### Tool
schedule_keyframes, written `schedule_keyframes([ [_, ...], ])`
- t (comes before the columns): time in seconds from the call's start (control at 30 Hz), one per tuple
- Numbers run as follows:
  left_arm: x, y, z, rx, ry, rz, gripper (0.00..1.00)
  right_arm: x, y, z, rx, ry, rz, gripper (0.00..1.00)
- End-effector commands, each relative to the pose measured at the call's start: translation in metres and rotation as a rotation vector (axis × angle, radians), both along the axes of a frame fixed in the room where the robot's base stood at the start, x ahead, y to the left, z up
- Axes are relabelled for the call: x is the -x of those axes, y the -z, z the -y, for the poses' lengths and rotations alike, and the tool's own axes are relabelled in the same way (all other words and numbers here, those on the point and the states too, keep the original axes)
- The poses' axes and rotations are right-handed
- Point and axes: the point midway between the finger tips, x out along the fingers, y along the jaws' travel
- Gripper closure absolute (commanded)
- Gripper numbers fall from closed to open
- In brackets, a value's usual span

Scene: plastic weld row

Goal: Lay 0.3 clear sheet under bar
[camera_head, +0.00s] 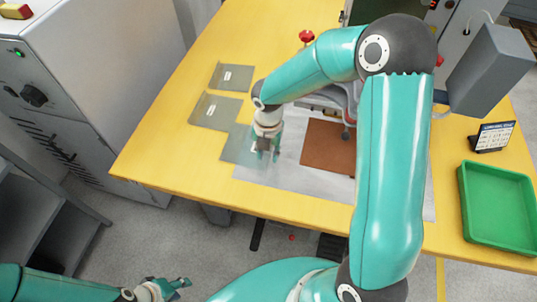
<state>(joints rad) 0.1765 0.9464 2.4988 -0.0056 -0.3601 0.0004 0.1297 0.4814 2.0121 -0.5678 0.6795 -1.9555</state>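Three greyish see-through sheets lie on the left of the yellow table: a back one (224,84), a middle one (203,117) and a front one (236,157). The back two bear small white labels, too small to read. My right gripper (268,155) points down over the right side of the front sheet and hides part of it. Whether its fingers are closed on the sheet cannot be seen. The bar of the weld machine (322,100) is mostly hidden behind my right arm. My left gripper (181,287) is low at the left, off the table, its fingers apart and empty.
A brown pad (325,150) lies on a pale mat (300,184) right of my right gripper. A green tray (497,243) and a small display (493,136) stand at the right. A red button (306,36) is at the back. A grey cabinet (110,70) stands left of the table.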

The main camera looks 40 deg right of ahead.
Motion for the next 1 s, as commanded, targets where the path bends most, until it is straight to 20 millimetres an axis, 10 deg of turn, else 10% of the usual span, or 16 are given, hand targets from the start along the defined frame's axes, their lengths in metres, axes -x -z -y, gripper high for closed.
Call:
schedule_keyframes([
  [0.5,0.0,-0.006,0.0,0.0,0.0,0.0,0.6,0.0,-0.094,0.0,0.0,-0.001,0.003,0.69],
  [1.0,0.0,-0.007,0.0,0.0,0.0,0.0,0.6,0.001,-0.101,0.0,-0.001,0.0,0.001,0.69],
])
